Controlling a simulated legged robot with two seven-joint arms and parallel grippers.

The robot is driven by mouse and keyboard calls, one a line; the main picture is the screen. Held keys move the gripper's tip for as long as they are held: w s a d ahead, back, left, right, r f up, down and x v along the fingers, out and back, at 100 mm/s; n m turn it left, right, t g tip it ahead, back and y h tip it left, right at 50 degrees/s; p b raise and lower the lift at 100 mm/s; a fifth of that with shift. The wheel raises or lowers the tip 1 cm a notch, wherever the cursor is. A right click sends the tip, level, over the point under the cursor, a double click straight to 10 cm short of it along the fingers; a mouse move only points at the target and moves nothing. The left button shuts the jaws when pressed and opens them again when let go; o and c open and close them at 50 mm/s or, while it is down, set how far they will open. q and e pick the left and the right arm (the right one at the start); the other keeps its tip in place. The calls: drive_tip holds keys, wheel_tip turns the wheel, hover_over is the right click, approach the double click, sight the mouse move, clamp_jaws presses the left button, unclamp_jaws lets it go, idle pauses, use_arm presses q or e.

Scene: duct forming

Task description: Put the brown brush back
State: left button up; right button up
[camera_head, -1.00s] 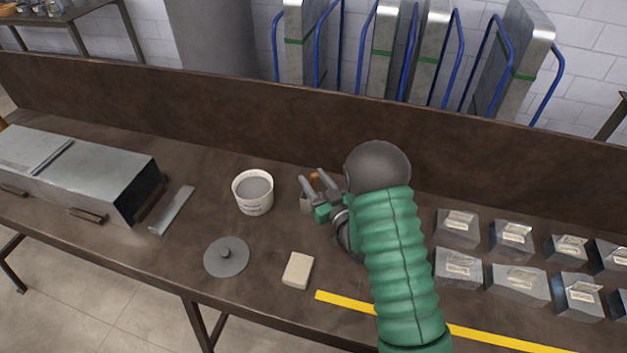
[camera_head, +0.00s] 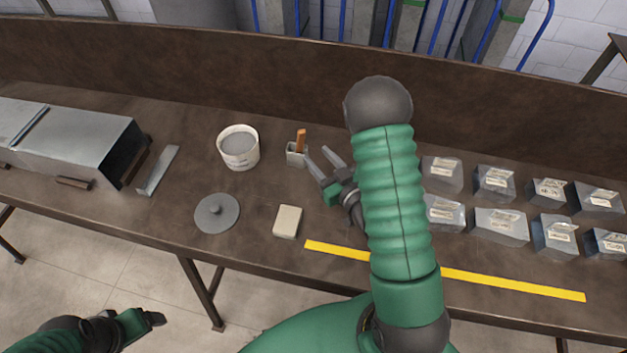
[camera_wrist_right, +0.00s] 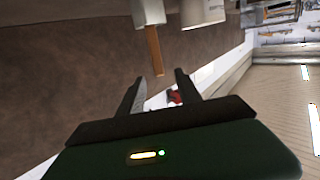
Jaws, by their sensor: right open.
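The brown brush (camera_head: 301,140) stands in a small grey holder (camera_head: 296,157) on the bench, its brown handle sticking up. In the right wrist view the brush handle (camera_wrist_right: 154,52) points toward the space between my fingers, with the holder (camera_wrist_right: 148,13) beyond it. My right gripper (camera_head: 322,158) is open and empty, just right of the holder and apart from the brush. My left gripper (camera_head: 150,318) is low at the bottom left, off the bench; its jaws cannot be made out clearly.
A white bucket (camera_head: 239,148) stands left of the holder. A round grey lid (camera_head: 217,213), a beige block (camera_head: 287,221) and a yellow strip (camera_head: 513,286) lie toward the front. Several metal blocks (camera_head: 501,225) are on the right, a metal duct box (camera_head: 75,140) on the left.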

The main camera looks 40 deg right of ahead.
drive_tip(key=s+a+f+g, duration=0.1)
drive_tip(key=a+g, duration=0.2)
drive_tip(key=s+a+f+g, duration=0.1)
drive_tip(key=a+g, duration=0.3)
drive_tip(key=s+a+f+g, duration=0.1)
drive_tip(key=s+a+g, duration=0.1)
drive_tip(key=a+g, duration=0.1)
drive_tip(key=shift+s+a+y, duration=0.1)
drive_tip(key=shift+a+y, duration=0.2)
drive_tip(key=shift+a, duration=0.05)
drive_tip(key=s+a+r+g, duration=0.1)
drive_tip(key=s+a+g, duration=0.3)
drive_tip(key=s, duration=0.3)
drive_tip(key=shift+s+a+n+y, duration=0.15)
drive_tip(key=shift+s+n+y, duration=0.15)
drive_tip(key=shift+s+y, duration=0.1)
drive_tip(key=shift+a+r, duration=0.1)
drive_tip(key=shift+r, duration=0.05)
